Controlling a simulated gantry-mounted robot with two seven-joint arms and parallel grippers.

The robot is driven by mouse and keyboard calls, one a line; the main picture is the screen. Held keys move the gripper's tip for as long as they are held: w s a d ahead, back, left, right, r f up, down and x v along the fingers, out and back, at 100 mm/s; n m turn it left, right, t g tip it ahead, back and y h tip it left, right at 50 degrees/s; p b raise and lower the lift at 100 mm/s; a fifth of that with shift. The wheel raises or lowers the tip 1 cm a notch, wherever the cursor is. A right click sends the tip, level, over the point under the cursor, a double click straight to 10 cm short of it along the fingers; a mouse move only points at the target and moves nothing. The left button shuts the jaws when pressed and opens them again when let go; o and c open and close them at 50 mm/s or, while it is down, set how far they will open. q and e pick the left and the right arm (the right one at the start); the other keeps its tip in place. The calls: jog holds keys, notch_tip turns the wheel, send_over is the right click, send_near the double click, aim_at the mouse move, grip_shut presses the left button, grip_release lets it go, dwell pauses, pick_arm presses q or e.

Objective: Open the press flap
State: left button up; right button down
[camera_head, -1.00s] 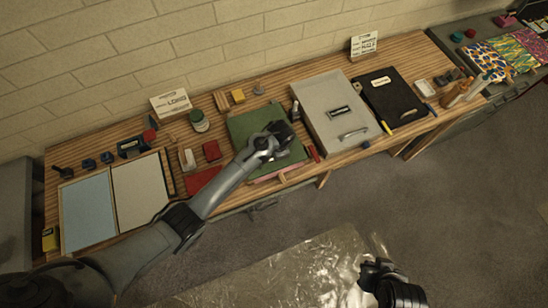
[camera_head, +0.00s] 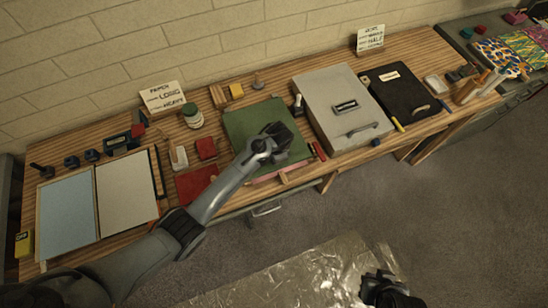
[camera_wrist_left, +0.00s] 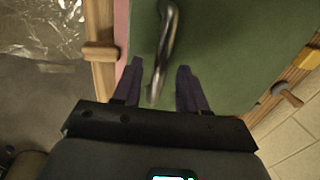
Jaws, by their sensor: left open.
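The press flap is a flat green panel (camera_head: 243,122) on the wooden bench, and it looks shut. In the left wrist view, the green panel (camera_wrist_left: 225,50) fills the middle and carries a curved metal handle (camera_wrist_left: 170,30). My left gripper (camera_head: 277,138) is over the panel and hides the handle in the head view. In the wrist view, my left gripper (camera_wrist_left: 157,78) is open, with a finger on each side of the handle's near end; I cannot tell whether they touch it. My right gripper (camera_head: 380,279) is low at the right, away from the bench; its jaws are unclear.
Right of the panel lie a grey lidded case (camera_head: 345,105) and a black folder (camera_head: 392,88). Left are a red block (camera_head: 206,148), a jar (camera_head: 192,116) and an open two-part board (camera_head: 126,190). A shiny sheet (camera_head: 300,275) lies below the bench.

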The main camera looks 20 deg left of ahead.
pick_arm(q)
jog(key=shift+f, duration=0.2)
jog(key=shift+c, duration=0.2)
grip_shut()
